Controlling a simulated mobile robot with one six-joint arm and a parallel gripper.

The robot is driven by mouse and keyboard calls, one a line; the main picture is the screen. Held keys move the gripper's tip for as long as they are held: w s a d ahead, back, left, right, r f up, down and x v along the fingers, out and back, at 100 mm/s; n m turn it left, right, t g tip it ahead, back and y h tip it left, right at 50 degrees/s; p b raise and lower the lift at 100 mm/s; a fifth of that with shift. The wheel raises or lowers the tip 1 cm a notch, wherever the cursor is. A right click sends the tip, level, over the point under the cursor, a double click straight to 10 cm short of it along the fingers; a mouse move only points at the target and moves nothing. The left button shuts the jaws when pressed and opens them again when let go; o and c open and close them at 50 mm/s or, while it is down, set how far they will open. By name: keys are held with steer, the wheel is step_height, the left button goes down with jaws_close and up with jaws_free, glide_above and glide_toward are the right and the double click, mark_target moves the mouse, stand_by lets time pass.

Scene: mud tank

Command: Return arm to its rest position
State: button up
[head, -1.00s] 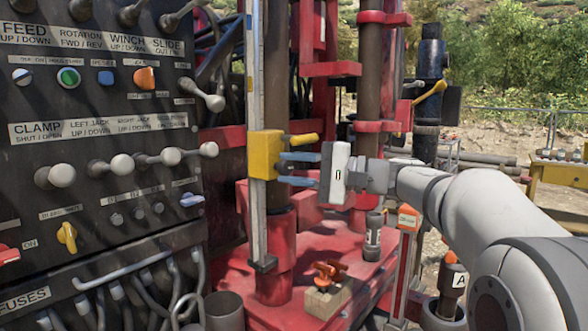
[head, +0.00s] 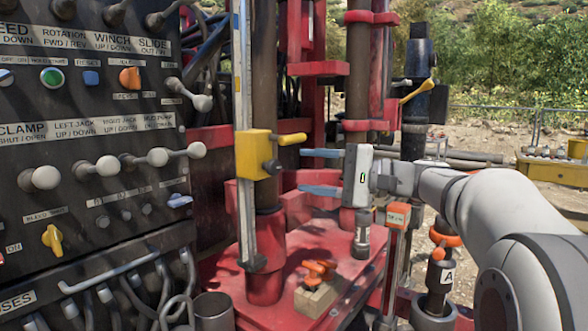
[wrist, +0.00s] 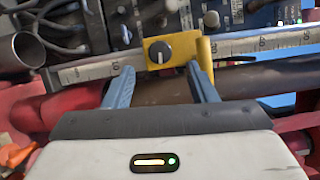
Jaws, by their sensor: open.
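My gripper (head: 321,171) is open and empty in the head view, its two blue fingers pointing left. It is right of the yellow slider block (head: 256,155) on the upright measuring scale (head: 241,90), with a gap between the fingertips and the block. My white arm (head: 470,200) reaches in from the lower right. In the wrist view my gripper (wrist: 162,82) shows its two fingers apart, with the yellow block (wrist: 180,47) and its dark knob beyond them. Nothing is between the fingers.
A control panel (head: 90,130) with levers and knobs fills the left. A red rig deck (head: 330,235) carries a wooden block (head: 316,298) with orange pieces. A dark post marked A (head: 438,275) stands below my arm. A yellow table (head: 550,172) is at far right.

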steer(key=shift+s+d, duration=0.2)
steer(key=shift+d, duration=0.5)
steer(key=s+a+f+g+h+p, duration=0.1)
steer(key=s+a+f+h+p, duration=0.2)
steer(key=s+f+h+p, duration=0.35)
steer(key=s+d+f+n+h+p, duration=0.2)
steer(key=s+d+f+h+p, duration=0.2)
steer(key=s, duration=0.4)
steer(key=s+d+f+n+g+h+p, duration=0.1)
steer(key=s+d+f+n+h+p, duration=0.1)
steer(key=s+d+f+h+p, duration=0.2)
steer(key=s+d+f+h, duration=0.2)
steer(key=s+f+h, duration=0.1)
steer(key=s+f, duration=0.1)
steer(key=shift+s+d+p, duration=0.3)
steer(key=shift+s+d, duration=0.1)
steer(key=shift+s, duration=0.15)
